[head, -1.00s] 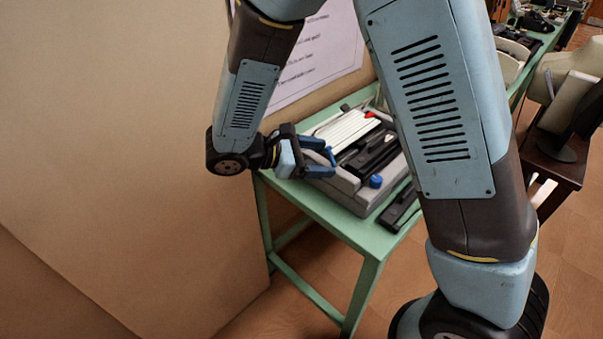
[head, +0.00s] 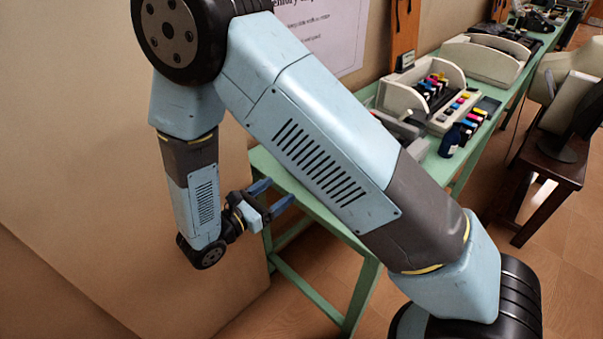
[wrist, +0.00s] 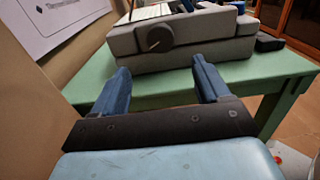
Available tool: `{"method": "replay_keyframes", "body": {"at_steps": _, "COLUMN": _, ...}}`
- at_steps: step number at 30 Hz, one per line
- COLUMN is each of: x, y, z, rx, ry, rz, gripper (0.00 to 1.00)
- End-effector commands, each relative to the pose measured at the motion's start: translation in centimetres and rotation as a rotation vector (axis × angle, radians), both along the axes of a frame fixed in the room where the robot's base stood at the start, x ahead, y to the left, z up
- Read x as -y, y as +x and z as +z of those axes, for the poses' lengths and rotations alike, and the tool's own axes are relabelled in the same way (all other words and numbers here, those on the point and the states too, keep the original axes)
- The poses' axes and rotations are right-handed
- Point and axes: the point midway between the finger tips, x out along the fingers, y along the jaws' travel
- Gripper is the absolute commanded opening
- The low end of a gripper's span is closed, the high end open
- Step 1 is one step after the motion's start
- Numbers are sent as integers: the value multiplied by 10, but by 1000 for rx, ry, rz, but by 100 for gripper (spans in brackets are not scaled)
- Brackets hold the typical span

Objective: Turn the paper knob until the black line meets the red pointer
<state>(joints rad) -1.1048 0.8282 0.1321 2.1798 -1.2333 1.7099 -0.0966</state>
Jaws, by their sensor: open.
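The paper knob (wrist: 157,38) is a dark round disc with a small pale mark, on the near side of a grey machine (wrist: 215,27) in the wrist view. My gripper (wrist: 160,64) is open and empty there; the knob lies beyond the fingertips, roughly between them, with a gap. In the head view my gripper (head: 281,189) hangs by the near left edge of the green table, and my arm hides nearly all of the machine. I cannot make out the black line or the red pointer in either current view.
The green table (head: 262,160) carries the machine; its near edge lies below the fingers in the wrist view. A tan wall (head: 80,120) stands close on the left, with a white printed sheet (head: 335,30).

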Motion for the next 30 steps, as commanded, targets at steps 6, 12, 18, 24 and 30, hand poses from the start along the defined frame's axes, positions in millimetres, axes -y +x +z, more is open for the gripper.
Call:
{"method": "replay_keyframes", "body": {"at_steps": 6, "x": 27, "y": 30, "z": 0, "rx": 0, "ry": 0, "rz": -4, "gripper": 76}}
{"method": "replay_keyframes", "body": {"at_steps": 12, "x": 49, "y": 55, "z": 0, "rx": -1, "ry": 1, "rz": -4, "gripper": 76}}
{"method": "replay_keyframes", "body": {"at_steps": 18, "x": 65, "y": 72, "z": 0, "rx": -1, "ry": 1, "rz": -4, "gripper": 76}}
{"method": "replay_keyframes", "body": {"at_steps": 24, "x": 70, "y": 78, "z": 0, "rx": -1, "ry": 1, "rz": -1, "gripper": 76}}
{"method": "replay_keyframes", "body": {"at_steps": 30, "x": 70, "y": 78, "z": 0, "rx": 0, "ry": 1, "rz": -1, "gripper": 76}}
